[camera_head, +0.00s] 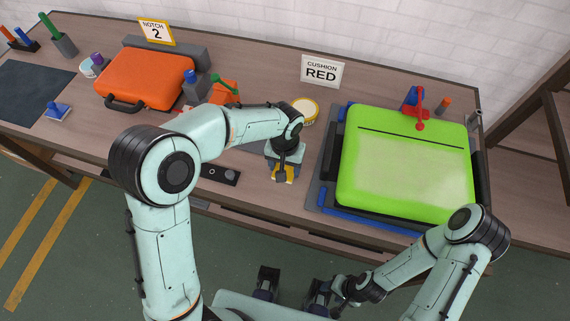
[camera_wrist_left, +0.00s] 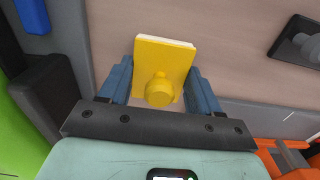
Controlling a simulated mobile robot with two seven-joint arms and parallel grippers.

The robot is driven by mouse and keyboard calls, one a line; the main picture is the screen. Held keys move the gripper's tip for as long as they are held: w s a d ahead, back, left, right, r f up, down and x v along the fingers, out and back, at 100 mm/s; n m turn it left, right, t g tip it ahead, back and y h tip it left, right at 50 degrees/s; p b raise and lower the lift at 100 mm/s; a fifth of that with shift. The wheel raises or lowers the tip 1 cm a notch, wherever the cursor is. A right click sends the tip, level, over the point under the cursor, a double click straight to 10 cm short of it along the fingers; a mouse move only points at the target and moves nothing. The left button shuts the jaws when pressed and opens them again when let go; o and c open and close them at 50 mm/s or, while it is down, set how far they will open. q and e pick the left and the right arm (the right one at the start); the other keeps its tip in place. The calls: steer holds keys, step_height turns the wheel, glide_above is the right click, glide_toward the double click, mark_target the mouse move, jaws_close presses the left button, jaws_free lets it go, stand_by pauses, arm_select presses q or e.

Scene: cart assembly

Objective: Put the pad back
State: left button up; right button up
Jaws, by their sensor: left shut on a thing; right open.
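The yellow pad (camera_head: 283,175), a small square block with a round knob and a pale layer along one edge, is in my left gripper (camera_head: 285,164). In the left wrist view the pad (camera_wrist_left: 172,58) sits between the two blue fingers of that gripper (camera_wrist_left: 160,82), which is shut on it. The gripper is over the table, left of the green case; whether the pad touches the table is unclear. My right gripper (camera_head: 292,286) is open and empty, low in front of the table edge.
A green case (camera_head: 405,165) lies in a grey and blue frame on the right. A yellow-rimmed round tin (camera_head: 306,109), a black switch plate (camera_head: 220,173), an orange case (camera_head: 148,77) and two signs, "CUSHION RED" (camera_head: 323,71) and "NOTCH 2" (camera_head: 156,32), stand around.

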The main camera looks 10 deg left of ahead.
arm_select(q)
steer(key=shift+f, duration=0.2)
steer(key=o, duration=1)
steer(key=shift+r, duration=0.15)
steer(key=shift+r, duration=0.35)
step_height(320, 180, up, 12)
steer(key=shift+f+p, duration=0.25)
steer(key=shift+p, duration=0.45)
